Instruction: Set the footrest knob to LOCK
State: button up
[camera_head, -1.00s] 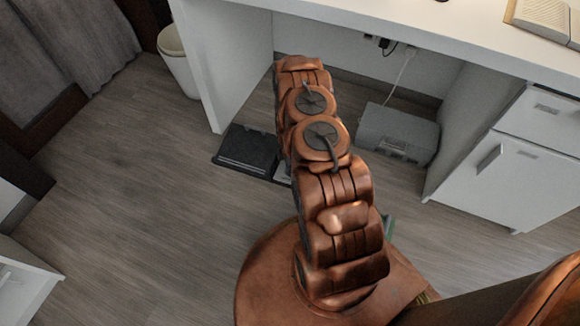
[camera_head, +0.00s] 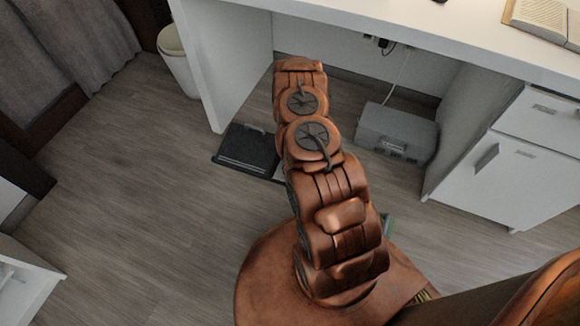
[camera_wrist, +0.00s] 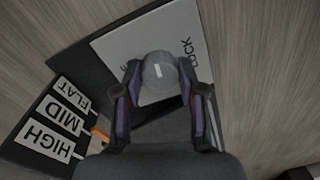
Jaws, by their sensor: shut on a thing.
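The footrest knob (camera_wrist: 160,72) is a round grey knob with a short white mark, on a light plate (camera_wrist: 112,50) in the wrist view. The word LOCK (camera_wrist: 187,61) is printed to the right of the knob; a mostly hidden label shows to its left. My gripper (camera_wrist: 160,84) is shut on the knob, one finger on each side. The white mark points neither clearly at LOCK nor at the other label. The black footrest (camera_head: 246,148) lies on the floor under the desk in the head view; my arm hides the knob there.
FLAT, MID and HIGH labels (camera_wrist: 58,116) with an orange pointer (camera_wrist: 99,134) sit on the footrest's side. A grey box (camera_head: 398,132) stands right of my arm, a white drawer cabinet (camera_head: 500,170) farther right.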

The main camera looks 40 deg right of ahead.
jog(key=m, duration=0.4)
jog(key=shift+r+m+p, duration=0.1)
jog(key=shift+m+p, duration=0.2)
jog(key=shift+p, duration=0.05)
jog(key=m, duration=0.3)
jog(key=shift+m+p, duration=0.3)
jog(key=shift+p, duration=0.1)
jog(key=m+p, duration=0.1)
jog(key=m, duration=0.2)
jog(key=shift+a+m+t, duration=0.1)
jog(key=shift+m+t, duration=0.2)
jog(key=shift+w+m+p, duration=0.1)
jog(key=shift+m+p, duration=0.35)
jog(key=shift+m, duration=1.55)
jog(key=o, duration=1.1)
jog(key=shift+o, duration=0.2)
